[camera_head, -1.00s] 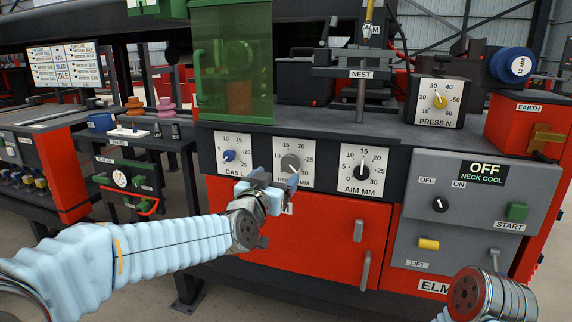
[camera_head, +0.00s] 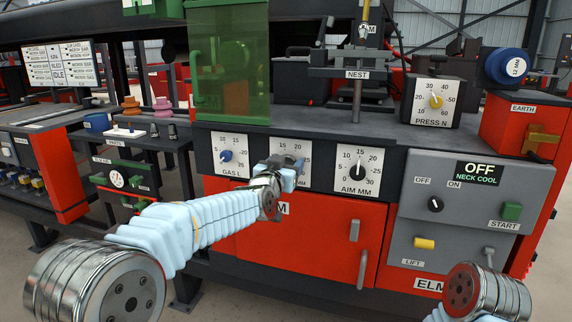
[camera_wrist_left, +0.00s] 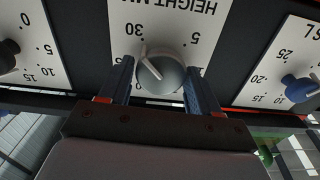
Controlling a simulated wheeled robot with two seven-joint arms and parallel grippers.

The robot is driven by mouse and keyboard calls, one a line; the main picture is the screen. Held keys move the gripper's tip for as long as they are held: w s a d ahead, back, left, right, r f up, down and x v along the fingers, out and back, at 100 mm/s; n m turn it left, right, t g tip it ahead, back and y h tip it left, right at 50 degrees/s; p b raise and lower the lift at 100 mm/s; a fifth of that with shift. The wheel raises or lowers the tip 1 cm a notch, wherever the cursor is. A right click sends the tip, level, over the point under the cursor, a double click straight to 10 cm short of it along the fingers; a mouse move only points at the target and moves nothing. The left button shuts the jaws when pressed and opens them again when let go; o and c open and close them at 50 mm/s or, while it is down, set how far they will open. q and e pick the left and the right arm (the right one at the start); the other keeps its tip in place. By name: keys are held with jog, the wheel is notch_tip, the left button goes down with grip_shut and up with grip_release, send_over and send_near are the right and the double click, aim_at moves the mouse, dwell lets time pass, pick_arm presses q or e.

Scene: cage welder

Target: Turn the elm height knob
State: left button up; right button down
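The height knob (camera_wrist_left: 160,74) is a round grey knob on a white dial plate (camera_wrist_left: 178,25) marked HEIGHT MM, upside down in the left wrist view. Its pointer line points near the 30 mark. My left gripper (camera_wrist_left: 160,66) is open, with one blue finger on each side of the knob and thin gaps seeming to remain. In the head view my left gripper (camera_head: 288,166) is in front of the height dial (camera_head: 289,146) and hides its knob. My right gripper is out of view; only part of that arm shows at the lower right.
The blue gas knob (camera_head: 226,156) is left of the height dial and the black aim knob (camera_head: 357,172) right of it. Below is a red cabinet door with a grey handle (camera_head: 354,231). A grey control box (camera_head: 460,220) stands at the right.

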pick_arm(q)
jog(key=c, duration=0.7)
jog(key=shift+o, duration=0.2)
jog(key=shift+n+b, duration=0.3)
jog(key=shift+n, duration=0.1)
jog(key=n+b, duration=0.3)
jog(key=n, duration=0.8)
jog(key=n+b, duration=0.4)
jog(key=n, duration=0.7)
jog(key=n+b, duration=0.3)
jog(key=n, duration=0.8)
jog(key=shift+a+f+b, duration=0.2)
jog(key=shift+f+b, duration=0.1)
jog(key=shift+f, duration=0.05)
jog(key=shift+n, duration=0.4)
